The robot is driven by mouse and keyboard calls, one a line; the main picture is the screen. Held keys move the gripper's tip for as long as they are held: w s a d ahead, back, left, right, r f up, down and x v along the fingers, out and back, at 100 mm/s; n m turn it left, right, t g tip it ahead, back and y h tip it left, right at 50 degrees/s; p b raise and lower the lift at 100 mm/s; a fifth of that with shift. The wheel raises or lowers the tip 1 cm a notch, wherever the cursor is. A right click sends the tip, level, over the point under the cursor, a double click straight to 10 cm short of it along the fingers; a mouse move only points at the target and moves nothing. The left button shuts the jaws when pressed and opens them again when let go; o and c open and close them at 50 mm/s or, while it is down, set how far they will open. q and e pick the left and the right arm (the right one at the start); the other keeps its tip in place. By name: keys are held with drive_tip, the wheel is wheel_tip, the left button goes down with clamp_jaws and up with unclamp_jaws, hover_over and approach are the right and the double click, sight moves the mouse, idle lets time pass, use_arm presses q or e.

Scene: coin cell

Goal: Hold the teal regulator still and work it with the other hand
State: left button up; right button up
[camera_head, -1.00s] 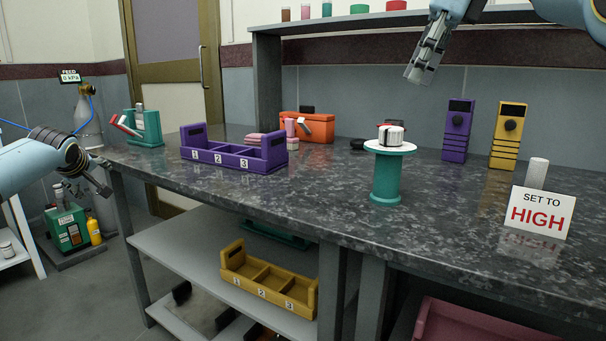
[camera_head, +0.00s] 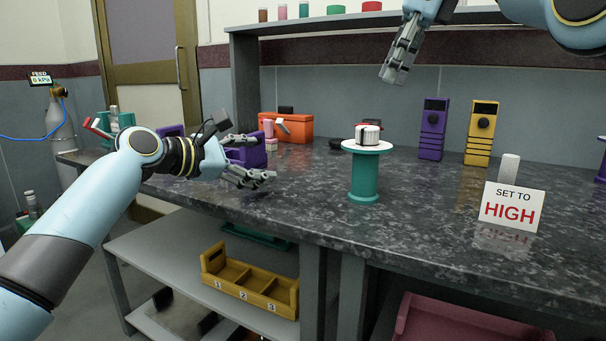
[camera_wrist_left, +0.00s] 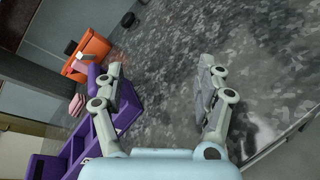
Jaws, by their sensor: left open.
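The teal regulator (camera_head: 363,181) stands upright on the dark stone bench, with a white round plate on top and a white knob with a red mark (camera_head: 368,136) on it. A sign reading "SET TO HIGH" (camera_head: 510,207) stands to its right. My left gripper (camera_head: 262,163) is open and empty over the bench, left of the regulator and apart from it. Its open fingers also show in the left wrist view (camera_wrist_left: 160,85), where the regulator is not seen. My right gripper (camera_head: 390,78) hangs empty above and behind the regulator; its fingers look close together.
A purple tray (camera_head: 247,157) stands just behind my left gripper, partly hidden by it. An orange box (camera_head: 297,127), a purple device (camera_head: 432,140) and a yellow device (camera_head: 481,145) stand farther back. A white cylinder (camera_head: 508,168) is behind the sign. The bench in front of the regulator is clear.

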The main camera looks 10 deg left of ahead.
sight(355, 164)
use_arm(q)
drive_tip(key=s+d+n+h, duration=0.1)
drive_tip(key=s+d+n, duration=0.1)
drive_tip(key=d, duration=0.1)
drive_tip(key=s+d+n+h, duration=0.2)
drive_tip(key=s+d, duration=0.1)
drive_tip(key=d, duration=0.1)
drive_tip(key=s+d+n+h, duration=0.1)
drive_tip(key=s+d+h, duration=0.1)
drive_tip(key=s+d, duration=0.1)
drive_tip(key=shift+d+r+n+g, duration=0.3)
drive_tip(key=shift+d+n+g, duration=0.1)
drive_tip(key=shift+d, duration=0.35)
drive_tip(key=shift+w+d+r, duration=0.1)
drive_tip(key=shift+d, duration=0.25)
drive_tip(key=x, duration=1)
drive_tip(key=shift+c, duration=0.4)
drive_tip(key=c, duration=1.4)
drive_tip(key=shift+o, duration=0.2)
